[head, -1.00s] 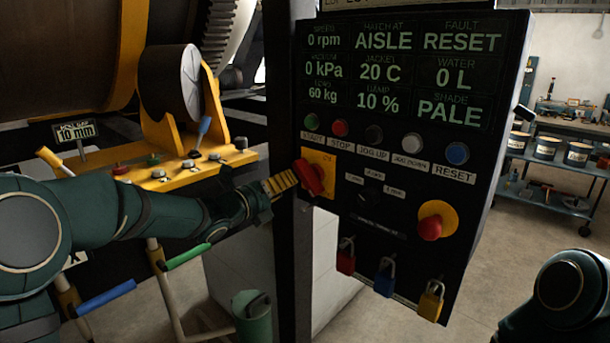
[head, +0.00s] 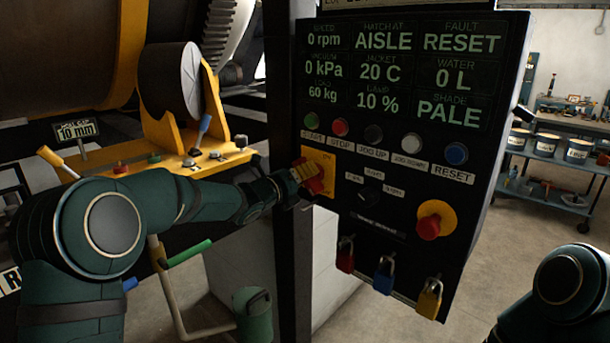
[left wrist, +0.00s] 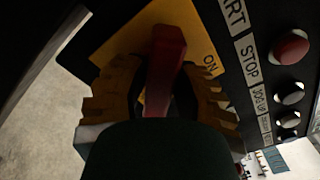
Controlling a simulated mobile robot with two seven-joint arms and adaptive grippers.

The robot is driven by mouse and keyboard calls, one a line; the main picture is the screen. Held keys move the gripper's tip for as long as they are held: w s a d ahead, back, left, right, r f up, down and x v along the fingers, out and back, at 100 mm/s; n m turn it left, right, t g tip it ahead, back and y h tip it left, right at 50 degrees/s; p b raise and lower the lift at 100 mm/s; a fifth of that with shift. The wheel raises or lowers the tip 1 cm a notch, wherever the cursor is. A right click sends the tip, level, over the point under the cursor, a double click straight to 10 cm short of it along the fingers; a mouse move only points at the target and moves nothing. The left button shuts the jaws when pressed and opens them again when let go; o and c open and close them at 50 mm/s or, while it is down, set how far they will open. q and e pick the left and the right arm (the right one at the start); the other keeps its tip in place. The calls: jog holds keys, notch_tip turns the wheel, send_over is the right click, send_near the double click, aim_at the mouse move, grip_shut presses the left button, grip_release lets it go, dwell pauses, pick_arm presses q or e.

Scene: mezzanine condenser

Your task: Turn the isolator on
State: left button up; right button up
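The isolator is a red handle (head: 316,186) on a yellow plate (head: 326,158) at the left edge of the black control panel. My left gripper (head: 303,173) is at the isolator and partly covers it in the head view. In the left wrist view the red handle (left wrist: 166,62) stands between the two yellow fingers of my left gripper (left wrist: 160,78). The fingers are apart, one on each side, with gaps beside the handle. The word ON shows on the yellow plate (left wrist: 203,52) to the handle's right. My right gripper is out of view.
The panel (head: 400,200) carries a row of buttons, a red emergency knob (head: 429,227) on yellow, and red, blue and yellow padlocks (head: 384,275) below. A dark post (head: 289,250) stands left of the panel. A yellow machine frame (head: 170,130) with small levers is behind my left arm.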

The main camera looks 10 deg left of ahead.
pick_arm(q)
grip_shut()
jog(key=n, duration=0.4)
jog(key=shift+a+b, duration=0.1)
jog(key=shift+b, duration=0.3)
jog(key=n, duration=0.3)
jog(key=shift+f+n, duration=0.1)
jog(key=shift+n, duration=0.2)
jog(key=n+p, duration=0.1)
jog(key=n, duration=0.3)
jog(key=shift+f+n, duration=0.1)
jog(key=shift+n, duration=0.2)
jog(key=n+p, duration=0.2)
jog(key=n, duration=0.3)
jog(key=shift+f+n, duration=0.15)
jog(key=shift+n, duration=0.15)
